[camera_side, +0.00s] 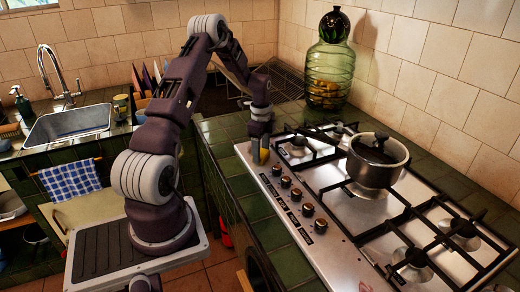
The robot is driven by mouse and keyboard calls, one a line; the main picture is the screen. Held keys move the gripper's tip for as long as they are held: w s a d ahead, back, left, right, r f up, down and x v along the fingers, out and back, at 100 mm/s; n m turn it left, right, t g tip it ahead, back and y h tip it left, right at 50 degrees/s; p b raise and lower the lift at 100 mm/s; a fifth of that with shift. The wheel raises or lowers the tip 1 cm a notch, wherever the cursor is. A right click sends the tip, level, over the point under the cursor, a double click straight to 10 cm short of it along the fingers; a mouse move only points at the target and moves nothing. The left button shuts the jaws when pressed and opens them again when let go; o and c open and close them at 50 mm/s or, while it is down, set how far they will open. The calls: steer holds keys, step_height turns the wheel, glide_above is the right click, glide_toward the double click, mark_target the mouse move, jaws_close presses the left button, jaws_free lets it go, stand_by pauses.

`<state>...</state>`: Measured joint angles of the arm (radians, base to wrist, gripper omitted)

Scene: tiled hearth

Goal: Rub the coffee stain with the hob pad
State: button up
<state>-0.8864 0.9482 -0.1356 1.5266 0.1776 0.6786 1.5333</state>
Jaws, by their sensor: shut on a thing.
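A lidded pot (376,163) stands on the hob's grates. Several knobs (297,194) line its left edge. A green glass jar (330,75) and a wire rack (287,82) stand behind. Green tiles (262,232) left of the hob are clear. A sink (68,124) is at far left.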

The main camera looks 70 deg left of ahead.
steer(key=shift+a+r, duration=0.2)
steer(key=shift+a, duration=1.45)
steer(key=shift+a+r, duration=0.2)
steer(key=shift+a, duration=1.45)
steer(key=shift+a+r, duration=0.2)
steer(key=shift+a, duration=1.45)
step_height(320, 180, up, 7)
steer(key=shift+f, duration=0.15)
